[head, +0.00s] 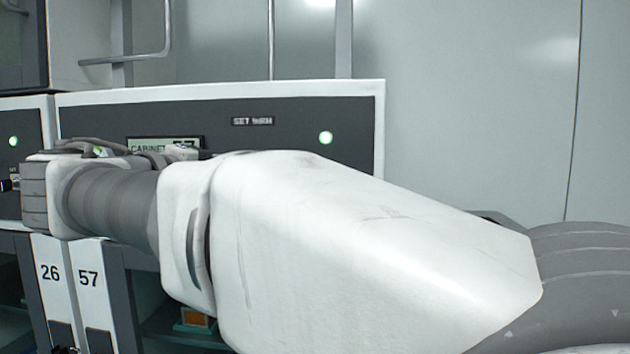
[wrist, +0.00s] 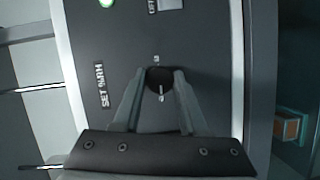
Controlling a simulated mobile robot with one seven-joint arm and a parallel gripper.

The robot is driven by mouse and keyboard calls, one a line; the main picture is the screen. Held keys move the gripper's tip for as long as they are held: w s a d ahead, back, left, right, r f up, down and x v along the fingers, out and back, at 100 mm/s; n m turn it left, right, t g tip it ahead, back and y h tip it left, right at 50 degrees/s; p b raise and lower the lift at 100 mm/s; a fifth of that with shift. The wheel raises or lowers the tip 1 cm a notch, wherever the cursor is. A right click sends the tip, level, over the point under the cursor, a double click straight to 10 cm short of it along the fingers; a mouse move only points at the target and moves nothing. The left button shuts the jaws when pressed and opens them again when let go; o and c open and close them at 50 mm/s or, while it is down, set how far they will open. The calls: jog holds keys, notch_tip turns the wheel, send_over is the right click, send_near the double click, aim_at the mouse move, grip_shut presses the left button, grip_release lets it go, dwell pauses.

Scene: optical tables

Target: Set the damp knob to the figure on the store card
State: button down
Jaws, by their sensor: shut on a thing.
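The damp knob (wrist: 158,77) is a small dark round knob on the dark panel in the wrist view, with a pale mark on it or beside it that is too small to read. My gripper (wrist: 160,82) is shut on the knob, one finger on each side. The label "SET %RH" (head: 253,121) is on the panel and also shows in the wrist view (wrist: 102,86). A display reading "CABINET" (head: 160,146) is partly covered by my arm. I cannot make out a store card.
The panel has a white frame (head: 379,110) and a lit green lamp (head: 326,138). A small orange item (head: 195,318) sits under the panel. Metal rails (head: 270,40) stand above it.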

dwell(0.4)
jog(key=shift+c, duration=2.2)
grip_release()
jog(key=p+v, duration=0.1)
jog(key=v, duration=1.6)
jog(key=shift+s+r, duration=0.15)
jog(key=shift+s, duration=0.1)
